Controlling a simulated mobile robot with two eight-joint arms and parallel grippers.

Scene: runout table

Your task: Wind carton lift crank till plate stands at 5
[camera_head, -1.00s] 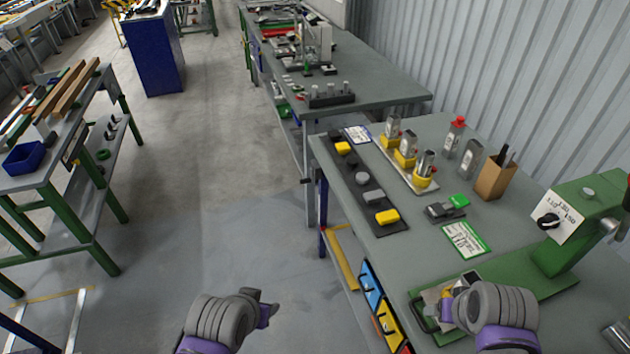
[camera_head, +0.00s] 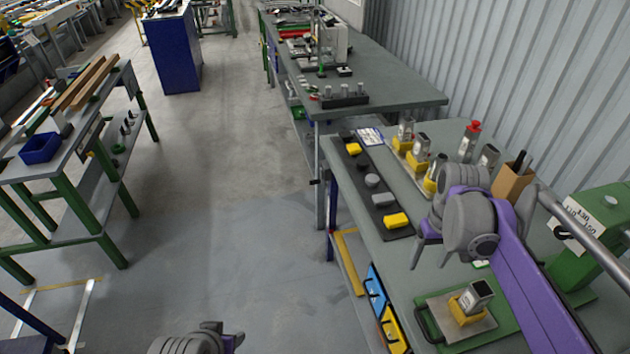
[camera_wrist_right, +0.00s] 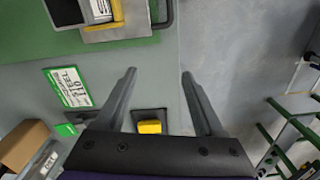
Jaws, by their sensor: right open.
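My right gripper (camera_head: 431,254) is open and empty above the near table, left of the green machine (camera_head: 590,255). In the right wrist view its two fingers (camera_wrist_right: 158,75) are spread apart over the table edge. A yellow holder with a grey block (camera_head: 472,297) stands on a metal plate (camera_head: 447,322) on the machine's green base. It also shows in the right wrist view (camera_wrist_right: 100,18). My left gripper (camera_head: 232,341) is low at the bottom edge, mostly cut off.
A dark strip with yellow and grey blocks (camera_head: 381,199) lies along the table's left edge. The floor aisle (camera_head: 220,220) is clear.

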